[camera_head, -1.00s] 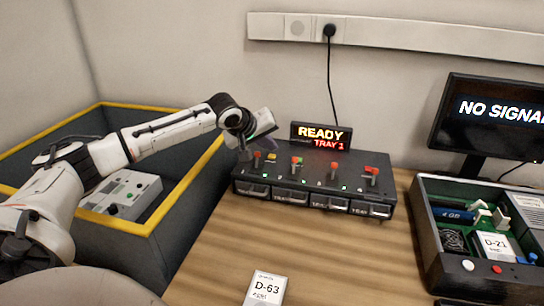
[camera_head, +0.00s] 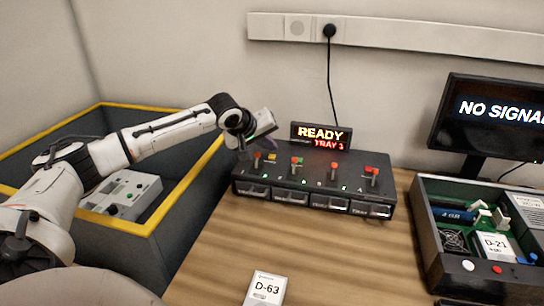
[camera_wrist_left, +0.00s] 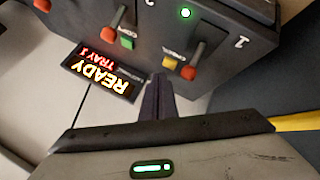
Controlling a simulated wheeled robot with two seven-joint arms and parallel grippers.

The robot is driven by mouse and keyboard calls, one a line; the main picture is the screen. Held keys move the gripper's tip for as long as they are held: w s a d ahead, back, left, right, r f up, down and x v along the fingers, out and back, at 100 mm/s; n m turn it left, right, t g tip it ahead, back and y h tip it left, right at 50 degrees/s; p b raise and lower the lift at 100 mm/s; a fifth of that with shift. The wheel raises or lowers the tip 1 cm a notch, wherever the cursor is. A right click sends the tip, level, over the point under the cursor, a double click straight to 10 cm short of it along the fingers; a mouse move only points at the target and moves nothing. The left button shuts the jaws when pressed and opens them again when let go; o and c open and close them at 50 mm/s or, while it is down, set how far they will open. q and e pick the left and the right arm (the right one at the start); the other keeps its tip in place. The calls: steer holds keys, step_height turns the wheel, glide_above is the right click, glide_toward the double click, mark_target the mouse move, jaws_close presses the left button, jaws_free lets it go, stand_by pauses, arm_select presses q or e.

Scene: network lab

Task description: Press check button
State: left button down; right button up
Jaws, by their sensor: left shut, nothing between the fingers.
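A black device box (camera_head: 315,184) with red-tipped levers stands on the wooden table against the wall. A yellow button (camera_head: 272,157) sits near the first lever at its left end. In the left wrist view the yellow button (camera_wrist_left: 170,62) shows just past my fingertips, with a label that appears to read CHECK. A green button (camera_wrist_left: 127,43) sits beside it. My left gripper (camera_wrist_left: 158,82) is shut and empty, its dark fingers pointing at the box close to the yellow button. I cannot tell whether they touch it. In the head view my left gripper (camera_head: 243,150) hovers over the box's left end.
A lit READY display (camera_head: 321,136) stands behind the box. A grey yellow-rimmed bin (camera_head: 185,190) holding a grey unit is at left. A D-63 drive (camera_head: 266,288) lies in front. An open chassis (camera_head: 432,225) and a monitor (camera_head: 490,115) are at right. The middle table is clear.

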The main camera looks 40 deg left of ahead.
arm_select(q)
steer(key=shift+f, duration=0.15)
stand_by(0.4)
steer(key=shift+f, duration=0.25)
steer(key=shift+f, duration=0.25)
stand_by(0.4)
steer(key=shift+f, duration=0.2)
stand_by(0.4)
steer(key=shift+r+p, duration=0.8)
steer(key=shift+p, duration=0.45)
